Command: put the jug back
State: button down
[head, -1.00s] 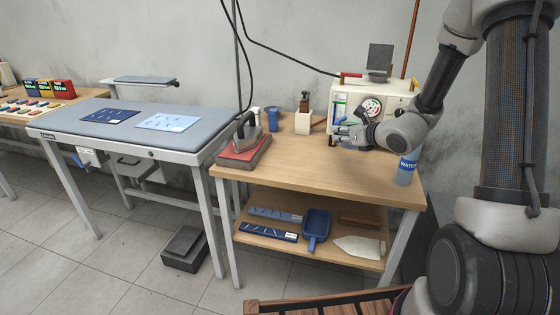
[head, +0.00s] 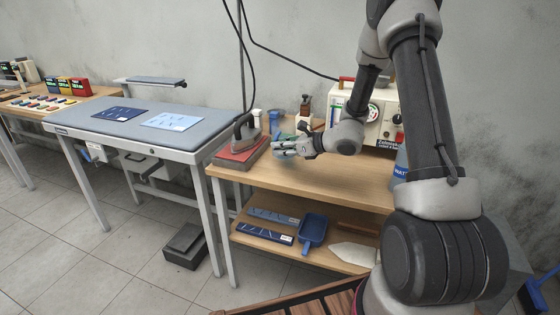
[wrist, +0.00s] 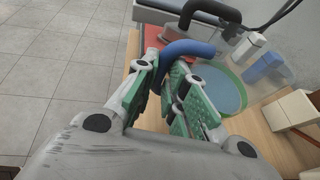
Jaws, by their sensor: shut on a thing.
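The jug (wrist: 222,92) shows in the wrist view as a clear round vessel with a green rim, pale blue liquid inside and a thick blue handle (wrist: 188,48). My gripper (wrist: 163,82) is shut on this handle, its green-padded fingers on either side. The jug is to the right of the fingers, over or on the wooden bench top; I cannot tell whether it touches. In the head view my gripper (head: 284,149) is low over the bench, just right of the iron. The jug is mostly hidden there.
The iron (head: 245,135) on its red rest (head: 242,152) is close left of my gripper. A cream machine with a gauge (head: 368,110) stands at the back right, with a water bottle (head: 401,168) near it. The bench front (head: 330,185) is clear.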

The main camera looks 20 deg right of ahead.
jog(key=shift+f, duration=2.25)
jog(key=shift+f, duration=0.15)
jog(key=c, duration=1.5)
grip_release()
jog(key=shift+o, duration=0.2)
